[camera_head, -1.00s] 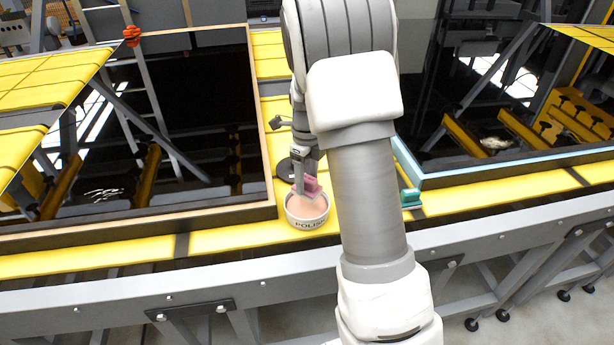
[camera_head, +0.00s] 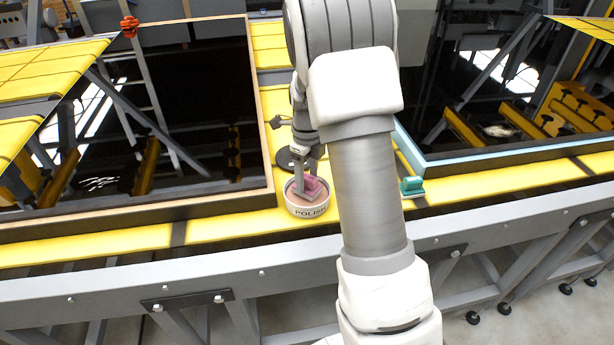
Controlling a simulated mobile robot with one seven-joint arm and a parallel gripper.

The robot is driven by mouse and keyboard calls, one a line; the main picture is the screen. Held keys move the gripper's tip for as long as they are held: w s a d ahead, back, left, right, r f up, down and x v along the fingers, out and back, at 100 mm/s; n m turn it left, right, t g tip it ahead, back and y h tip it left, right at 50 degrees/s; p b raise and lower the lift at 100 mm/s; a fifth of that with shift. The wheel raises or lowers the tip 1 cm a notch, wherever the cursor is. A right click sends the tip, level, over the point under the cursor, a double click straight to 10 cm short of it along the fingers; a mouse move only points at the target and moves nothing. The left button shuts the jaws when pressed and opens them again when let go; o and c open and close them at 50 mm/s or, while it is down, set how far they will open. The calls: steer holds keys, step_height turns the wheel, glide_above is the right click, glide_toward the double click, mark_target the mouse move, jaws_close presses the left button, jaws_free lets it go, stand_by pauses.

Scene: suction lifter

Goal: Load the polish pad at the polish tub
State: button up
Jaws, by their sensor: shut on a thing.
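The polish tub (camera_head: 309,211) is a round white tub with "POLISH" lettering and a pinkish-tan filling. It stands on the yellow strip left of my arm. The polish pad (camera_head: 311,187) is a pink block with a greyish lower part. My gripper (camera_head: 300,176) is shut on the pad and holds it at the tub's mouth, over the filling. The pad looks tilted and low inside the rim. I cannot tell whether its underside touches the polish. My arm hides the area right of the tub.
A dark round base (camera_head: 285,159) stands just behind the tub. A teal block (camera_head: 411,186) sits right of my arm. Large dark glossy panels, wood-framed (camera_head: 272,175) at left and light-blue-framed (camera_head: 412,163) at right, flank the yellow strip.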

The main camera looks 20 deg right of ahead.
mark_target(307, 177)
steer(key=shift+f+b, duration=0.3)
steer(key=shift+f, duration=0.3)
stand_by(1.3)
steer(key=shift+r, duration=0.1)
step_height(307, 177, up, 7)
steer(key=p, duration=0.5)
steer(key=shift+p, duration=0.3)
stand_by(0.7)
